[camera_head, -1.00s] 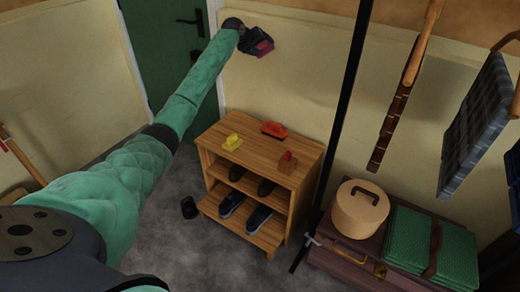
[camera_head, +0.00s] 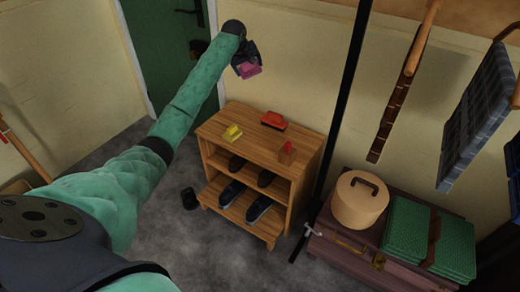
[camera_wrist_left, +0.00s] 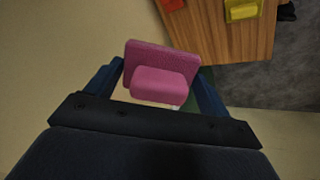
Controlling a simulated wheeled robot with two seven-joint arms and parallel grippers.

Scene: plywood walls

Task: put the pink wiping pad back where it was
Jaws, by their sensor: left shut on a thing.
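The pink wiping pad (camera_head: 248,70) is held in my left gripper (camera_head: 245,62), up in front of the pale wall and above the back left of the wooden shoe rack (camera_head: 245,116). In the left wrist view the pad (camera_wrist_left: 160,80) has a flat plate and a block-shaped grip between the two blue fingers. The rack's top (camera_wrist_left: 222,28) shows beyond it, apart from the pad. On the rack top are a yellow pad (camera_head: 232,133), a red pad (camera_head: 274,120) and a small brown block with a red top (camera_head: 287,153). My right gripper is not in view.
Dark shoes (camera_head: 258,209) stand on the rack's shelves, and one dark object (camera_head: 189,198) is on the floor at its left. A black pole (camera_head: 345,120) rises right of the rack. A round tan box (camera_head: 358,203) and green folded cloths (camera_head: 407,228) lie on a trunk.

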